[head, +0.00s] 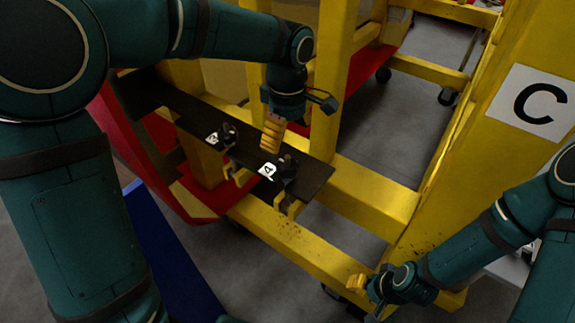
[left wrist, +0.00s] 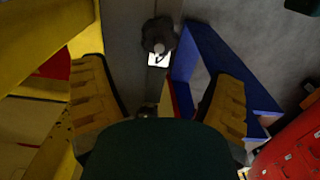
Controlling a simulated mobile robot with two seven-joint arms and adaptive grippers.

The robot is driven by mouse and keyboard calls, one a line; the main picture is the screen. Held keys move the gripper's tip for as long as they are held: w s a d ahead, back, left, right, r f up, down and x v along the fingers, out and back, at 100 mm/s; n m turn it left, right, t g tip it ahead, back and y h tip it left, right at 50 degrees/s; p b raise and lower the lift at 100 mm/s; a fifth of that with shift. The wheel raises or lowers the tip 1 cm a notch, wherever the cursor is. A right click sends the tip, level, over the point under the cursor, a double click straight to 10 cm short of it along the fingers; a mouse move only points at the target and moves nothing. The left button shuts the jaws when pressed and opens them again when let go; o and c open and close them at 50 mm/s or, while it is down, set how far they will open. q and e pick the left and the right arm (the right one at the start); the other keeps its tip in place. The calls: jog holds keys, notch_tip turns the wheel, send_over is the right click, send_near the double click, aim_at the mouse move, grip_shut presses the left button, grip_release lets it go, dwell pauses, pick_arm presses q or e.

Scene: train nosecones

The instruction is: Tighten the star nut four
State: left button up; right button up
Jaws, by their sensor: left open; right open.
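Star nut four (head: 288,166) is a dark knob beside a white label marked 4 (head: 268,170), near the right end of the black bar (head: 318,172). My left gripper (head: 270,137) is open, its yellow fingers pointing down just above and left of this nut, apart from it. In the left wrist view the spread fingers (left wrist: 160,100) frame the bar. A dark star nut (left wrist: 158,38) with a white label shows there; I cannot read its number. Another dark knob (left wrist: 148,110) is partly hidden by the gripper body. My right gripper (head: 358,285) is open and empty at lower right.
A second star nut (head: 229,134) with label 3 sits further left on the bar. Yellow frame beams (head: 375,200) stand around and behind it. A yellow panel marked C (head: 538,103) is at right. Red parts and a blue beam (head: 165,245) lie at left.

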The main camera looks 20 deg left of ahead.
aim_at(287, 164)
pick_arm(q)
notch_tip(287, 164, down, 10)
jog(key=shift+r+b, duration=0.15)
jog(key=shift+b, duration=0.65)
jog(key=c, duration=1.2)
